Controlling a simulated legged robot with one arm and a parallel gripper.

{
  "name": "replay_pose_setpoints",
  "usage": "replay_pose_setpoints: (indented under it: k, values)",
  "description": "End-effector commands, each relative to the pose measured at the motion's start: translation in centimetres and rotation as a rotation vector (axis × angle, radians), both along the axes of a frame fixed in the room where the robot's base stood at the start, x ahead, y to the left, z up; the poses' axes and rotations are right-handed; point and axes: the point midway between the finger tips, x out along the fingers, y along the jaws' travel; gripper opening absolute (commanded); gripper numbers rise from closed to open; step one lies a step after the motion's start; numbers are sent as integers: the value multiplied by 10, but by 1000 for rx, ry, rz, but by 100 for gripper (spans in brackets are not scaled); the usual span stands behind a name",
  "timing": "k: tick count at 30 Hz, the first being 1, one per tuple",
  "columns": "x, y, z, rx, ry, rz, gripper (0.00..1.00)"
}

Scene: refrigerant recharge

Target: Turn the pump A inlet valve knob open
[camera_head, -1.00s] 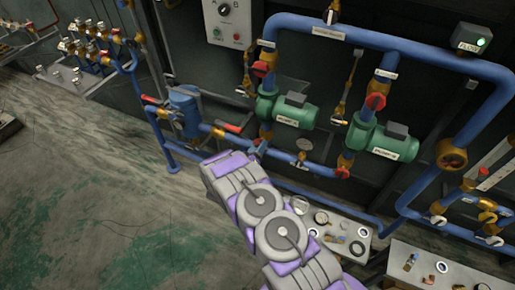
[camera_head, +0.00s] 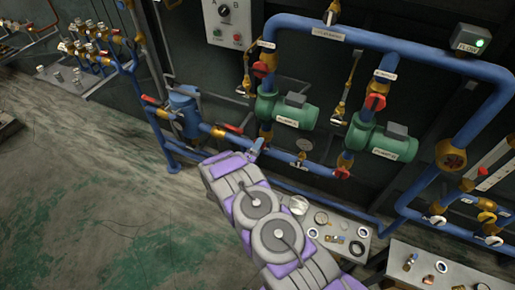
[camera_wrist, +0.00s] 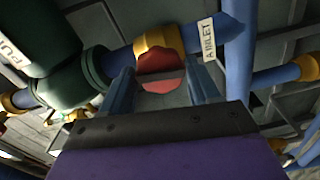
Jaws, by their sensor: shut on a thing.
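The pump A inlet valve knob (camera_wrist: 160,68) is red and sits on a brass valve body (camera_wrist: 156,41) in the wrist view. A white label (camera_wrist: 208,40) on the blue pipe beside it reads A INLET. My gripper (camera_wrist: 160,88) has one finger on each side of the knob and is shut on it. In the head view my gripper (camera_head: 256,150) reaches the pipe just below the green pump A (camera_head: 288,110). The knob is hidden or too small to make out there.
Green pump B (camera_head: 380,142) stands to the right, with red knobs above and below it. Blue pipes surround the work spot. A blue strainer (camera_head: 184,112) is at the left. A bench with loose parts (camera_head: 335,238) lies below right. The floor at left is clear.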

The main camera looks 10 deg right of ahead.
Motion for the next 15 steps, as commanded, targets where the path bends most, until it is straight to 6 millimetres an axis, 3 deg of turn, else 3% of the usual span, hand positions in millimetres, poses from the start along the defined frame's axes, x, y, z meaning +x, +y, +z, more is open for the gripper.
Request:
replay_pose_setpoints:
  k: [2, 3, 9, 15]
  values:
    - [1, 3, 0, -63, 46, 7, 25]
    - [1, 3, 0, -80, 58, 7, 62]
    - [0, 2, 0, -75, 54, 4, 80]
    - [0, 1, 0, -72, 52, 2, 80]
